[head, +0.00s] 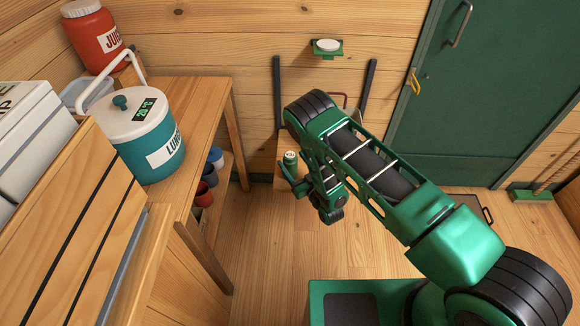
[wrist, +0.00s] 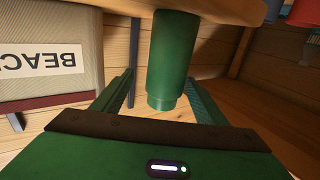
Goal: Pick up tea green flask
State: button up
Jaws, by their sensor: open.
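The green flask (head: 290,158) stands upright at the near edge of a small wooden surface (head: 286,145) in the head view, by the far wall. In the wrist view the dark green flask (wrist: 172,58) shows between the two fingers, one on each side, with gaps visible beside it. My gripper (head: 294,182) is open at the flask, seen from above in the head view; my arm partly hides the area to its right. It also shows in the wrist view (wrist: 160,88). Whether either finger touches the flask cannot be told.
A wooden bench (head: 200,105) on the left holds a teal LUNCH cooler (head: 150,145) and a red JUICE jug (head: 95,40). Several cups sit on its lower shelf. A beige BEACH-labelled item (wrist: 50,55) is left of the flask in the wrist view. Open floor (head: 265,245) lies in front.

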aim_at(285, 153)
jog(key=shift+a+x, duration=0.15)
jog(key=shift+x, duration=1.15)
jog(key=shift+a+x, duration=0.15)
jog(key=shift+x, duration=1.15)
jog(key=shift+s+r, duration=0.15)
jog(key=shift+c, duration=0.2)
jog(key=c, duration=1.3)
jog(key=shift+r, duration=0.2)
jog(key=shift+c, duration=0.2)
